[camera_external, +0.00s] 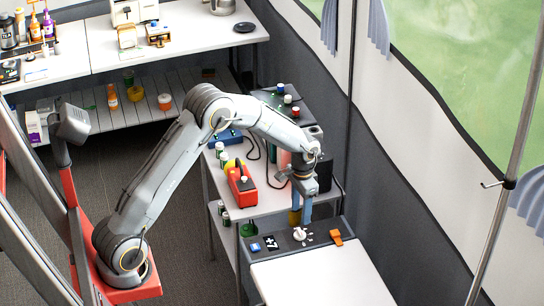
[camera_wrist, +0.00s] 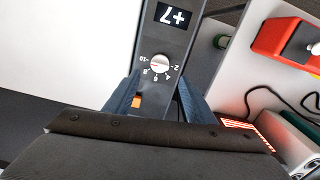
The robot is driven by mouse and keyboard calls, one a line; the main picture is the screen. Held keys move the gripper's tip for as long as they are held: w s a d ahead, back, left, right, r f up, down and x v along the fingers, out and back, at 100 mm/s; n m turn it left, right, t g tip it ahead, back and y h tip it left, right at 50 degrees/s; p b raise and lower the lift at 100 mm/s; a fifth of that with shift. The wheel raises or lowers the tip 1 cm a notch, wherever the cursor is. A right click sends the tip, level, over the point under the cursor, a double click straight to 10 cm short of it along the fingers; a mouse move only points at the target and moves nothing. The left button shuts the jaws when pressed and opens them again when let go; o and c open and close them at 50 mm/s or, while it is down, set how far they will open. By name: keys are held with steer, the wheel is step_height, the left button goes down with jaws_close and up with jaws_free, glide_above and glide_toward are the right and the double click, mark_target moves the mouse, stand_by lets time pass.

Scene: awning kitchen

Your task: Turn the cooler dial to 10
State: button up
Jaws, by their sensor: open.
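The cooler (camera_external: 325,275) stands at the lower right, with a dark control panel along its back edge. Its round white dial (camera_external: 300,234) is on this panel; it also shows in the wrist view (camera_wrist: 160,63), ringed by numbers from 2 to 10. Where the dial points is too small to tell surely. A display (camera_wrist: 172,16) reads +7. An orange switch (camera_wrist: 136,101) sits on the panel on the other side of the dial. My gripper (camera_external: 300,213) points down above the panel, close to the dial. Its blue fingers (camera_wrist: 157,100) are apart, with nothing held between them.
A red device (camera_external: 241,184) and several small jars stand on the table left of my gripper. Dark boxes with coloured knobs (camera_external: 288,99) and cables are behind it. The tent wall is close on the right. The cooler's white top is clear.

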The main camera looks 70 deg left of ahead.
mark_target(300, 231)
stand_by(0.3)
steer(key=shift+f+m+b, duration=0.1)
steer(key=shift+m+b, duration=0.55)
steer(key=shift+m, duration=0.05)
steer(key=shift+f+p, duration=0.75)
steer(key=shift+f, duration=3.05)
steer(key=shift+c, duration=0.4)
steer(key=c, duration=1)
steer(key=shift+o, duration=0.2)
steer(key=shift+n, duration=0.7)
